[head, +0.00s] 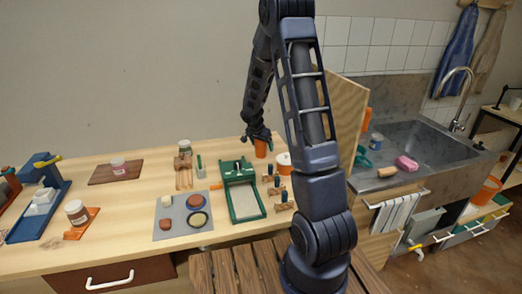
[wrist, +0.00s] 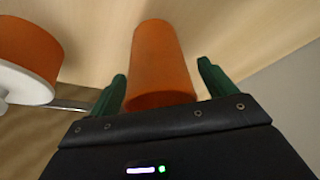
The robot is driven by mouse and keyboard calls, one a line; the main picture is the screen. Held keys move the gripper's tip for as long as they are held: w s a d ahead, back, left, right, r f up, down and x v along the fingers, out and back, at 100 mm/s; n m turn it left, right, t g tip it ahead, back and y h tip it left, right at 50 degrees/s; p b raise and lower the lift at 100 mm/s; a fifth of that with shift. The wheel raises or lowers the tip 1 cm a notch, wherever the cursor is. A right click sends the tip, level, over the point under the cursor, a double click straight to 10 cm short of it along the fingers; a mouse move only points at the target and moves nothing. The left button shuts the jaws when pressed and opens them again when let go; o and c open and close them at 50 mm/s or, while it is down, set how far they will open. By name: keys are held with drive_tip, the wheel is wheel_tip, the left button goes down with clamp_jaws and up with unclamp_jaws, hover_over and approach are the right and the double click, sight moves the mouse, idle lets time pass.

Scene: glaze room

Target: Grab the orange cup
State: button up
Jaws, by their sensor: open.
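The orange cup (head: 260,149) stands on the wooden worktop near the wall, below the end of my arm in the head view. In the wrist view the orange cup (wrist: 161,65) fills the middle, between my gripper's two green fingers. My gripper (head: 257,138) is open over the cup in the head view. In the wrist view my gripper (wrist: 162,88) has one finger on each side of the cup, with a gap showing at the upper right. Whether a finger touches the cup I cannot tell.
A white and orange round container (head: 284,161) stands close to the right of the cup; it shows at the left in the wrist view (wrist: 28,55). A green framed tray (head: 243,198) lies in front. A grey mat (head: 166,232) with several small items lies front left. A sink (head: 425,135) is at right.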

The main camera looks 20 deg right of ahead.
drive_tip(key=c, duration=1.1)
drive_tip(key=shift+o, duration=0.2)
drive_tip(key=shift+r, duration=0.1)
